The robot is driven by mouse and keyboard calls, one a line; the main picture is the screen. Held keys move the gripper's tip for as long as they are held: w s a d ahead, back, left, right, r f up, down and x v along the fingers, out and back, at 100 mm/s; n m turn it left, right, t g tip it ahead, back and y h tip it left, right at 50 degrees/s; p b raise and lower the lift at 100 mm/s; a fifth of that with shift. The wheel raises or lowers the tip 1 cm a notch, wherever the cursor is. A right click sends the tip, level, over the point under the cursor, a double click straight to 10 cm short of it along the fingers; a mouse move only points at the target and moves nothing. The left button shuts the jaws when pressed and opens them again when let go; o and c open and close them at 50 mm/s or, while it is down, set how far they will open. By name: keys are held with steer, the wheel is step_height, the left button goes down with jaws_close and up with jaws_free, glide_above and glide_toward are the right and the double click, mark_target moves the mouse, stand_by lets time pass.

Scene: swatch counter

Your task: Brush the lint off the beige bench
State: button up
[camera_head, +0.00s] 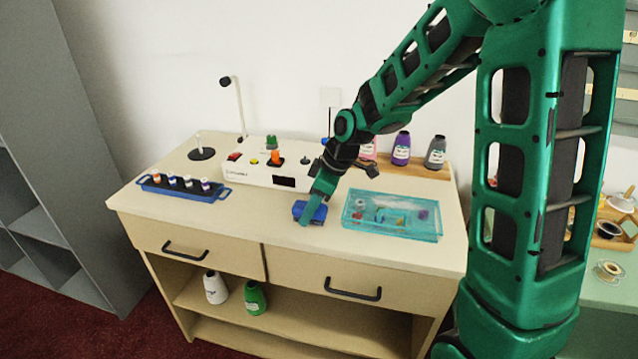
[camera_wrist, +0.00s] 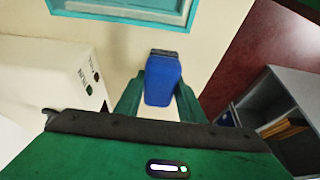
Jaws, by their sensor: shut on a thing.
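The beige bench (camera_head: 255,220) stands against the wall, with two drawers and open shelves below. My gripper (camera_head: 308,215) is low over the bench top near its front edge, between the white machine and the teal tray. It is shut on a blue brush (camera_head: 312,211) with a dark strip along one end. The brush (camera_wrist: 163,82) also shows between both fingers in the wrist view, over the beige top. I cannot tell whether the brush touches the top. I can make out no lint in either view.
A teal tray (camera_head: 434,231) with small items sits just right of the brush. A white machine (camera_head: 240,178) stands behind it. A blue rack (camera_head: 150,187) of small bottles and a lamp (camera_head: 240,108) are at left. Bottles (camera_head: 401,149) stand at the back. The front left top is clear.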

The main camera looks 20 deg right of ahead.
steer(key=shift+s+d, duration=0.2)
steer(key=shift+d, duration=0.15)
steer(key=shift+r, duration=4.1)
